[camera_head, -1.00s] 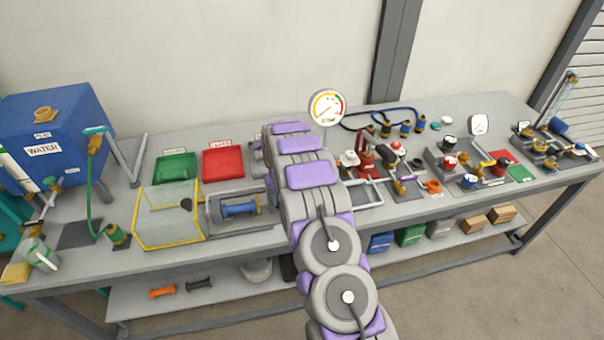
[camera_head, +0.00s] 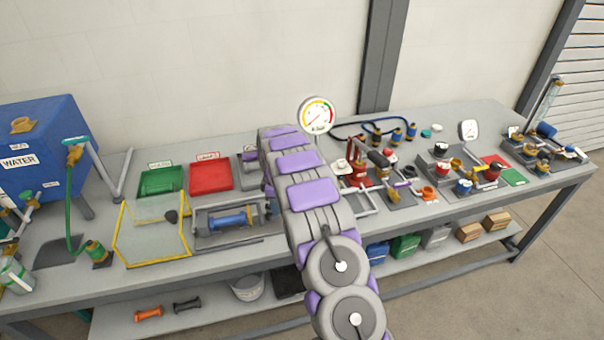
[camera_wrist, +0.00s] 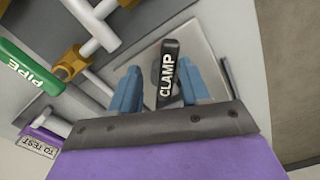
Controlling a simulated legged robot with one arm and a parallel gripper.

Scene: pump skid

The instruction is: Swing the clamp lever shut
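The clamp lever (camera_wrist: 168,78) is a dark handle marked CLAMP in white. In the wrist view it stands near the middle of the picture, on a grey plate (camera_wrist: 208,88). My gripper (camera_wrist: 158,78) has two blue fingers spread apart, one on each side of the lever. A gap shows between the left finger and the lever; the right finger is close to it, and I cannot tell whether they touch. In the head view my arm hides the gripper and I cannot make out the lever.
A purple lever (camera_wrist: 45,133) is by a TO TEST label. On the bench, a dial gauge (camera_head: 317,116) stands beside my arm, with a red tray (camera_head: 211,177) to the left.

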